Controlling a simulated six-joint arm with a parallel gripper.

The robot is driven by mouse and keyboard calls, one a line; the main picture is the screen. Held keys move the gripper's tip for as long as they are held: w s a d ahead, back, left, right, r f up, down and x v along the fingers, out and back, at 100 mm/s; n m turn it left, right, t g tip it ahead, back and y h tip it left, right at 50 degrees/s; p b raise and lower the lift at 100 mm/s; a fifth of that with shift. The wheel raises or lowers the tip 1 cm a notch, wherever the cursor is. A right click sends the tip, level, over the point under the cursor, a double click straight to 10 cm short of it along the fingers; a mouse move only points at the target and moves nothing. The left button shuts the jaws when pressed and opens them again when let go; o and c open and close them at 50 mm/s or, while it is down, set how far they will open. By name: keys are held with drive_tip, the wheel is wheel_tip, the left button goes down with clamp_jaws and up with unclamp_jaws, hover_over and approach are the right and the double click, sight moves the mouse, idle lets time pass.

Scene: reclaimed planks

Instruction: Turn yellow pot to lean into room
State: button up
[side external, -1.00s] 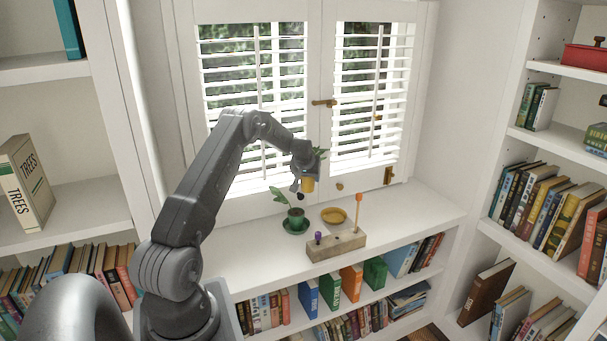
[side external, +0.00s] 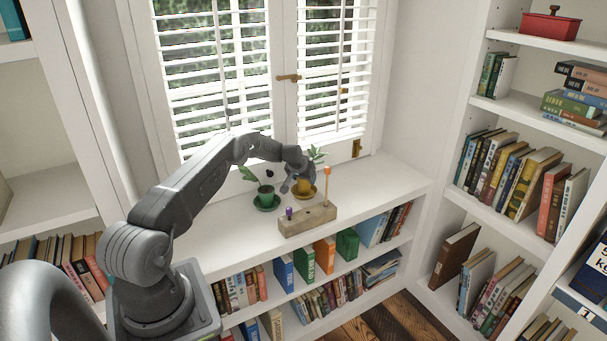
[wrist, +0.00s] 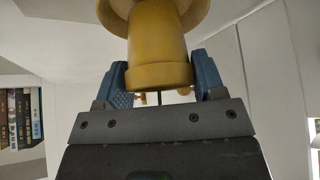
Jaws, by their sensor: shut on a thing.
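The yellow pot (side external: 303,187) is between the fingers of my gripper (side external: 298,183), low over the yellow saucer (side external: 309,195) on the white sill. Green leaves (side external: 316,154) show above my gripper and reach up and to the right. The wrist view shows the yellow pot (wrist: 158,60) between the two blue finger pads, with the wide yellow saucer (wrist: 195,12) at its far end. The pot looks seated in the saucer, but I cannot tell whether its full weight rests there. My wrist hides part of the plant.
A green pot (side external: 266,195) with a leaning plant stands on a green saucer to the left. A wooden block (side external: 308,220) with a purple peg and an orange-topped stick stands in front. Shuttered windows (side external: 215,75) are close behind. The sill's right end is clear.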

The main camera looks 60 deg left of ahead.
drive_tip(key=shift+f, duration=0.4)
drive_tip(key=o, duration=1.3)
drive_tip(key=shift+c, duration=0.2)
drive_tip(key=shift+f, duration=0.1)
